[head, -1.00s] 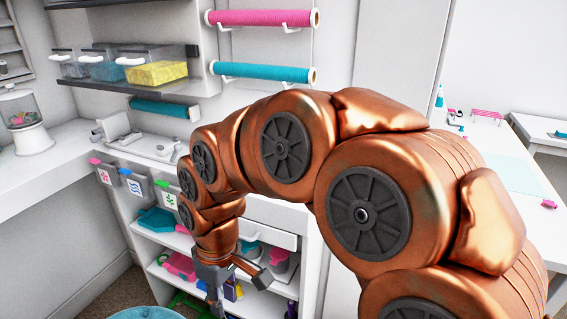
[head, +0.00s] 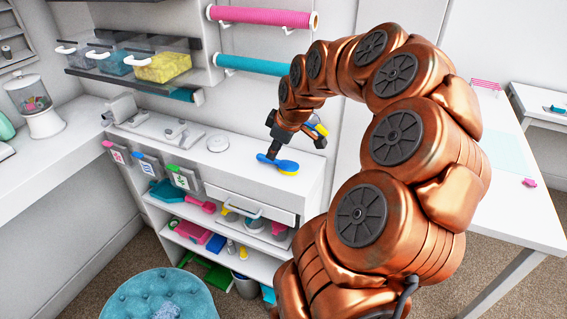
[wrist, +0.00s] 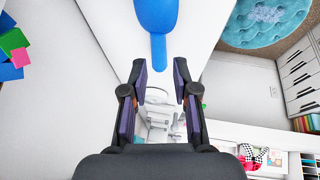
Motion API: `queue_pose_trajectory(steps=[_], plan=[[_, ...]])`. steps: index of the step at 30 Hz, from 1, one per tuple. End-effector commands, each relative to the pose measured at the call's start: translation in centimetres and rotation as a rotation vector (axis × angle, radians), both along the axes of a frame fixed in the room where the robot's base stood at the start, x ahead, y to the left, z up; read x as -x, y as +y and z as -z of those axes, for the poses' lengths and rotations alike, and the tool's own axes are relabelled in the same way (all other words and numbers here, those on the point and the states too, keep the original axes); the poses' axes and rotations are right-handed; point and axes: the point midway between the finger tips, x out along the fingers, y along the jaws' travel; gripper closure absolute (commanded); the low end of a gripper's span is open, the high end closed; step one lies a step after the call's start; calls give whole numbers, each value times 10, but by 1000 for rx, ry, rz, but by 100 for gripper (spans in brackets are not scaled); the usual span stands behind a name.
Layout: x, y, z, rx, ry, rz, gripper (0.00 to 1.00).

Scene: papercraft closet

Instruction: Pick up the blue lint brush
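The blue lint brush (head: 284,166) lies on the white cabinet top, with a yellow edge showing under its blue head. In the wrist view, the brush (wrist: 156,18) is at the top middle, its handle pointing toward my gripper. My gripper (head: 290,146) is just above and behind the brush in the head view. In the wrist view, my gripper (wrist: 159,72) has its two fingers apart, with the handle end in line with the gap at the fingertips. I cannot tell whether the handle is between the fingers or just beyond them. Nothing is gripped.
A small yellow and blue item (head: 318,126) is right beside my gripper. A turquoise roll (head: 252,65) is on the wall above. A blue tufted stool (head: 150,290) stands below.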

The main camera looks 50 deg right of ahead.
Motion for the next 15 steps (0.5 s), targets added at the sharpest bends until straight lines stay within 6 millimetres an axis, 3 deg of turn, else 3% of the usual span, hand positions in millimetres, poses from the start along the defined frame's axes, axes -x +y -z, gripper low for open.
queue_pose_trajectory(steps=[8, 15], plan=[[-7, -1, 11, -1, 1, 1, 71], [-18, -2, 36, -4, 5, 0, 71]])
